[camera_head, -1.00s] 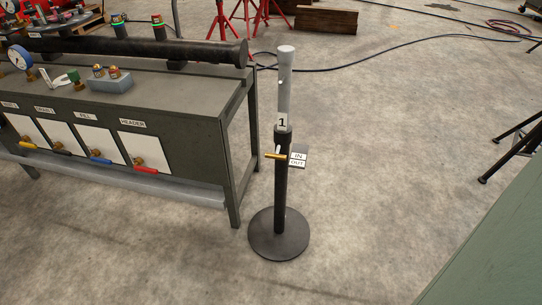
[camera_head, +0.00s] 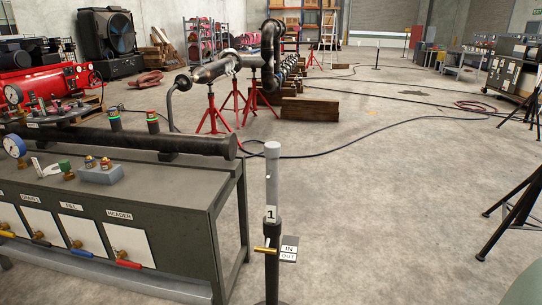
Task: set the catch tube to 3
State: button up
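The catch tube (camera_head: 272,180) is a grey upright tube with a pale cap on a dark post, near the lower middle of the head view. A white label on it reads "1". Below the label is a small brass lever (camera_head: 264,250) beside a plate (camera_head: 288,249) marked IN and OUT. The foot of the post is cut off by the bottom edge. My gripper is not in view.
A dark workbench (camera_head: 190,228) with a black pipe (camera_head: 130,139), gauges and labelled valves stands left of the post. Red stands (camera_head: 213,115) hold a pipe assembly behind. Tripod legs (camera_head: 515,212) stand at right. Open concrete floor lies between.

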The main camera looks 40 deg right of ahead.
aim_at(272, 150)
jog(key=l+z, duration=0.45)
jog(key=l, duration=1.05)
